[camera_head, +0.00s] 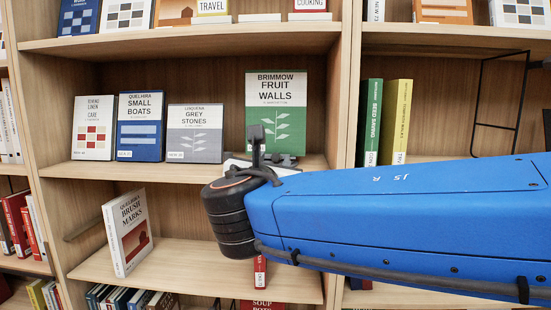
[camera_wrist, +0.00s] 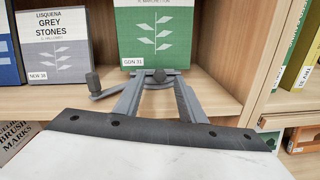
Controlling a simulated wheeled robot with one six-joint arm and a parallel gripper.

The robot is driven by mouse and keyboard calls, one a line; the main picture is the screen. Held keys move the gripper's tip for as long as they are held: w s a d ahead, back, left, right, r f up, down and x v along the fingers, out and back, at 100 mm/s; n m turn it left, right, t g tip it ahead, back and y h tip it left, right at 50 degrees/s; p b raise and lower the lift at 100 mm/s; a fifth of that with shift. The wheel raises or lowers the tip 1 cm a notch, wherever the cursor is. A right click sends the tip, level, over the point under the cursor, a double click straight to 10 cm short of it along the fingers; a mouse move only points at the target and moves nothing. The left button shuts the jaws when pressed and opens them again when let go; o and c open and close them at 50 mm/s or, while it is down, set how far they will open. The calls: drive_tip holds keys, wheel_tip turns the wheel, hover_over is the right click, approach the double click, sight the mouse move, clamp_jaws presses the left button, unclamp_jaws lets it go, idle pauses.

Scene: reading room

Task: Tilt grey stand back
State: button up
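The grey stand (camera_wrist: 158,75) is mostly hidden behind the green and white book Fruit Walls (camera_head: 276,112); a low grey front part shows at the book's foot in the wrist view. The book leans upright on it on the middle shelf. A dark arm with an upright knob (camera_wrist: 92,83) reaches left from the stand's front; I cannot tell how it joins. My gripper (camera_wrist: 159,85) points at the stand's foot, its two grey fingers apart, with a visible gap between them. Their tips are close to the stand's front; contact is unclear. In the head view my arm hides this area.
Grey Stones (camera_head: 195,132), Small Boats (camera_head: 140,126) and a linen care book (camera_head: 93,128) stand left on the same shelf. A wooden upright (camera_wrist: 268,80) rises at the right, with upright books beyond. Brush Marks (camera_head: 127,232) stands on the shelf below.

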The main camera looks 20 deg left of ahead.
sight(275, 158)
drive_tip(key=shift+w+a, duration=0.2)
drive_tip(key=shift+w, duration=0.9)
drive_tip(key=shift+w+a, duration=0.2)
drive_tip(key=shift+w, duration=0.85)
